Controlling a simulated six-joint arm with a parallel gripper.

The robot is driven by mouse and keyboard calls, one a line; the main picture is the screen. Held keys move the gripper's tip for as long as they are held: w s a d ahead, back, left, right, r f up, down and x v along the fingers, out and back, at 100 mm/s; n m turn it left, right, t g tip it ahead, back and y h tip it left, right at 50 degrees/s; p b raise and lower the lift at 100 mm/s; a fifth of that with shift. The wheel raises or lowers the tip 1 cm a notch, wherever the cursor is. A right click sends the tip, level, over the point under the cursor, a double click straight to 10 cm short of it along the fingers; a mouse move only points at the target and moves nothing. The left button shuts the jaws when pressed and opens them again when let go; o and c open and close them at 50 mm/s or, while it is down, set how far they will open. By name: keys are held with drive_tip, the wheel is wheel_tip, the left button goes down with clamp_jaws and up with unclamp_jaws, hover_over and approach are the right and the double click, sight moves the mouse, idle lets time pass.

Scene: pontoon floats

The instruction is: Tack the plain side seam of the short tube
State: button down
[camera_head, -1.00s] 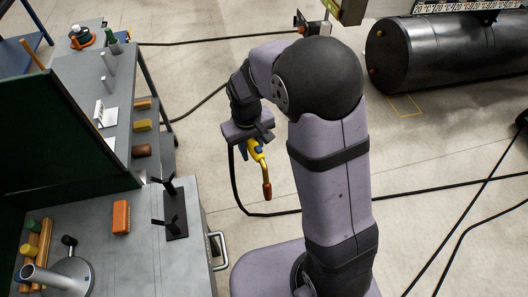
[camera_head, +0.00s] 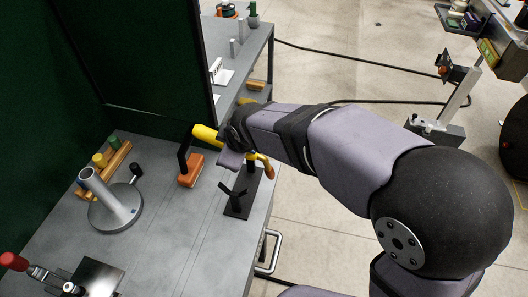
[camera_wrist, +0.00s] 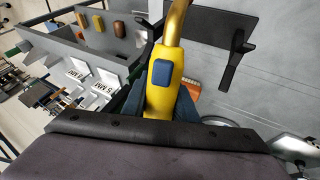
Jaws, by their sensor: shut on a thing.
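A short grey tube (camera_head: 95,183) stands tilted on a round grey base (camera_head: 115,214) at the left of the bench. Its side seam cannot be made out. My gripper (camera_head: 235,150) is shut on a yellow welding torch (camera_head: 205,133), over the bench's right side and well apart from the tube. The torch's copper nozzle (camera_head: 267,169) points away from the tube, to the lower right. In the wrist view, my gripper (camera_wrist: 160,108) grips the torch body (camera_wrist: 160,100) beside its blue button (camera_wrist: 162,73). The tube is not clear there.
A black forked stand (camera_head: 237,208) is just below the torch, with an orange block (camera_head: 187,178) to its left. A red-handled clamp (camera_head: 14,262) is at front left. A dark green screen (camera_head: 150,60) rises behind.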

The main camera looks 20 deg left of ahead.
drive_tip(key=s+a+r+n+g+y+b, duration=0.1)
drive_tip(key=s+a+n+g+y+b, duration=0.2)
drive_tip(key=s+a, duration=0.7)
drive_tip(key=s+a+r+n+g+y+b, duration=0.2)
drive_tip(key=s+a+n+g+b, duration=0.5)
drive_tip(key=s, duration=0.8)
drive_tip(key=a+n+y+b, duration=0.1)
drive_tip(key=a+n+b, duration=0.2)
drive_tip(key=n+b, duration=0.1)
drive_tip(key=shift+s+a+n, duration=0.3)
drive_tip(key=shift+n, duration=0.2)
drive_tip(key=shift+a+f+b, duration=0.1)
drive_tip(key=shift+f+b, duration=0.05)
drive_tip(key=shift+b, duration=1.25)
drive_tip(key=shift+a+f+b, duration=1.2)
drive_tip(key=shift+a+f, duration=0.6)
drive_tip(key=shift+a, duration=0.15)
drive_tip(key=shift+b, duration=0.5)
drive_tip(key=shift+a+f, duration=0.2)
drive_tip(key=shift+a, duration=0.05)
drive_tip(key=shift+b, duration=0.7)
